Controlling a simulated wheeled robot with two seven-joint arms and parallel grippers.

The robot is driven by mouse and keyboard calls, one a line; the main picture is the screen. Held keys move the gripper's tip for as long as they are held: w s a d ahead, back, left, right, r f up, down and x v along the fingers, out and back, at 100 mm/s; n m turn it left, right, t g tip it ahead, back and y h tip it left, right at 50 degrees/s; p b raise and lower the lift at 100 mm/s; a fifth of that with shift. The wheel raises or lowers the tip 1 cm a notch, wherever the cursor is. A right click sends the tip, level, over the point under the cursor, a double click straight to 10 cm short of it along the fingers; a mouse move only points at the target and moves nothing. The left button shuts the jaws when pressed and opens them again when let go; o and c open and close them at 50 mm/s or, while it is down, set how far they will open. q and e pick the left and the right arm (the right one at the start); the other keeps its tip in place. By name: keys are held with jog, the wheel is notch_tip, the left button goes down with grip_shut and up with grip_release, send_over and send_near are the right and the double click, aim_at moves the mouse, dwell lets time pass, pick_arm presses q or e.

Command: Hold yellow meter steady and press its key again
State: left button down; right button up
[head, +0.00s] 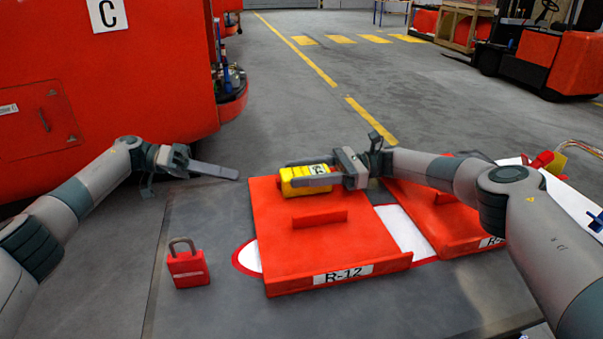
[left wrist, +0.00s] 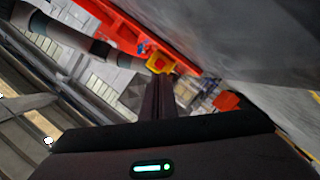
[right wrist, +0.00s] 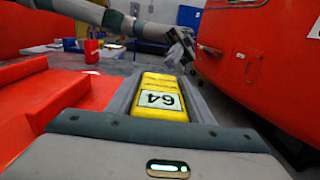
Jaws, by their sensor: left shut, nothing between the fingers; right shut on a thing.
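The yellow meter (head: 292,190) is held above the far edge of the red R-12 panel. My right gripper (head: 290,181) is shut on it from the right. In the right wrist view the meter (right wrist: 152,84) lies between the two fingers, its pale display with dark digits facing that camera. In the left wrist view a small yellow shape (left wrist: 155,62), apparently the meter, shows beyond the fingertips. My left gripper (head: 237,175) is shut and empty, left of the meter and apart from it, its fingers pointing towards it. I cannot make out the meter's key.
The red R-12 panel (head: 325,251) lies on the grey surface, a second red panel (head: 440,222) to its right. A red padlock (head: 188,268) stands at the front left. A large red body marked C (head: 110,70) rises behind my left arm.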

aim_at(259, 198)
pick_arm(q)
jog(key=shift+w+d+r+t+h, duration=0.15)
jog(key=shift+d+r+t+h, duration=0.1)
jog(key=shift+r+t+h, duration=0.05)
jog(key=w+a+r+n+t+h, duration=0.1)
jog(key=w+r+n+t, duration=0.7)
jog(key=r+n+t, duration=0.6)
jog(key=s+f+g+y, duration=0.1)
jog(key=s+f+y, duration=0.1)
jog(key=s+f, duration=0.2)
jog(key=s+f+n+g+y, duration=0.1)
jog(key=s+f+y, duration=0.2)
jog(key=f, duration=0.3)
jog(key=s+f+n+y, duration=0.1)
jog(key=s+f+y, duration=0.2)
jog(key=s+f, duration=0.3)
jog(key=shift+a+f+g, duration=0.1)
jog(key=shift+a+g, duration=0.15)
jog(key=shift+g, duration=0.15)
jog(key=shift+d, duration=0.15)
jog(key=shift+w+d, duration=0.2)
jog(key=shift+d, duration=1.2)
jog(key=shift+w+d, duration=0.25)
jog(key=shift+d, duration=1.15)
jog(key=shift+w+d, duration=0.2)
jog(key=shift+d, duration=1.2)
